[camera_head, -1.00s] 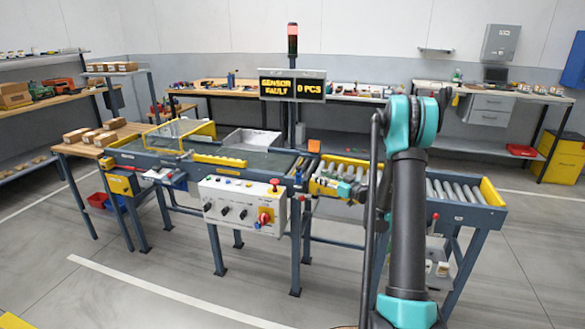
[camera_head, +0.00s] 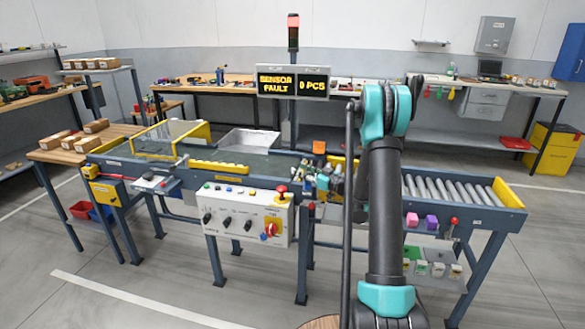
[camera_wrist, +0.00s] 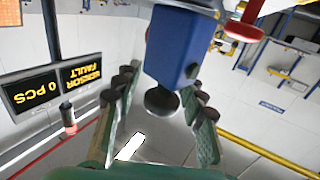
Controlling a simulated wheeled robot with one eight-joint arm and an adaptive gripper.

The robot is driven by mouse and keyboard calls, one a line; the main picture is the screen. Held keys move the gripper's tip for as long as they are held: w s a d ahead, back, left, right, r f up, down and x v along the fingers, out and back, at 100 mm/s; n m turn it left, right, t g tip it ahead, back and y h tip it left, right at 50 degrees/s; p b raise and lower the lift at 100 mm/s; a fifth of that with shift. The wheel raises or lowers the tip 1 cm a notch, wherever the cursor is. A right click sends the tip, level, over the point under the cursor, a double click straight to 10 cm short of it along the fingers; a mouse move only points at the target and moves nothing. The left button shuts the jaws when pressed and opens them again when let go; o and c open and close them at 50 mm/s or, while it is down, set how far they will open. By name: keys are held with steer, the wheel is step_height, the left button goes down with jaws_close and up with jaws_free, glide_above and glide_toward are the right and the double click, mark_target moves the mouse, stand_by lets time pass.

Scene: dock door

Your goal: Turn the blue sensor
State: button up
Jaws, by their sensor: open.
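The blue sensor (camera_wrist: 182,45) is a blue box with a dark round knob on its near end. In the wrist view, which is upside down, it sits at the top centre. My gripper (camera_wrist: 160,88) is open, with one finger on each side of the sensor's near end. I cannot tell whether a finger touches it. In the head view, my gripper (camera_head: 335,178) is small at the conveyor's middle, beside the post, and the sensor there is hard to make out.
The display (camera_head: 293,82) reads "SENSOR FAULT" and "0 PCS". The stack light (camera_head: 293,32) above it is red. The white control box (camera_head: 246,216) with a red button stands left of my gripper. The roller conveyor (camera_head: 440,188) runs right. Open floor lies in front.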

steer(key=shift+w+a, duration=0.15)
steer(key=shift+a, duration=0.05)
steer(key=shift+c, duration=0.3)
jaws_close()
